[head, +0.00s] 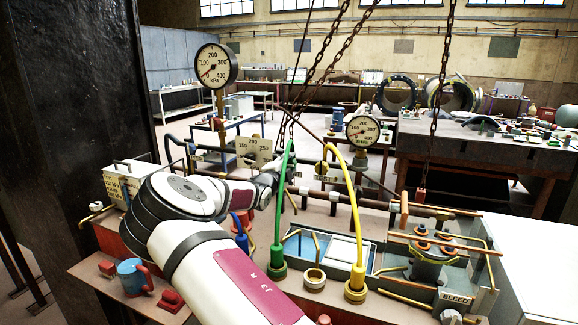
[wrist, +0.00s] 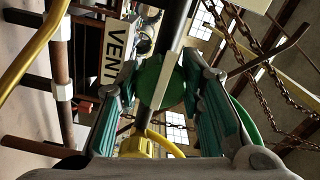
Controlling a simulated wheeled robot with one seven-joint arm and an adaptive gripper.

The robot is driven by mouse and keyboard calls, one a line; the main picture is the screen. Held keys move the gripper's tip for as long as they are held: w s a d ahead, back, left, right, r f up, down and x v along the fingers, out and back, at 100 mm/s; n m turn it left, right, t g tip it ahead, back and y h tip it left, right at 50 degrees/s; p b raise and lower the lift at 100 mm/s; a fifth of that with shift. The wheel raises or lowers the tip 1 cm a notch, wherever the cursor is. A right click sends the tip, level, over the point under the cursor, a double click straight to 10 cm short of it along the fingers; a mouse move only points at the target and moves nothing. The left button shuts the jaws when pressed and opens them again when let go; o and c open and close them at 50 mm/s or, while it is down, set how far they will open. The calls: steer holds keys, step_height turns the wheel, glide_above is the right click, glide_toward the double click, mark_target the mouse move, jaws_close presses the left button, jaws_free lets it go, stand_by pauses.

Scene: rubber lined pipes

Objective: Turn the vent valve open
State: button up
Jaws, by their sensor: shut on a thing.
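In the wrist view, a VENT sign (wrist: 117,45), black on white and turned on its side, stands just left of my gripper (wrist: 160,72). The vent valve's green round part (wrist: 175,86), with a pale bar across it, sits between my two teal-padded fingers. My fingers are shut on this green part. The exact contact is hard to see. In the head view my gripper is small, at the far end of my white and maroon arm, among the pipes. The arm hides much of the valve there.
A green hose (head: 283,200) and a yellow hose (head: 356,215) arch up close to my arm. Chains (head: 436,100) hang over the bench. Pressure gauges (head: 215,66) rise behind. A BLEED label (head: 455,298) is at the lower right. A blue mug (head: 133,277) stands front left.

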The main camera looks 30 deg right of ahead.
steer(key=o, duration=1.2)
steer(key=shift+c, duration=0.2)
steer(key=shift+a, duration=0.1)
steer(key=v, duration=1.1)
steer(key=shift+s+a, duration=0.3)
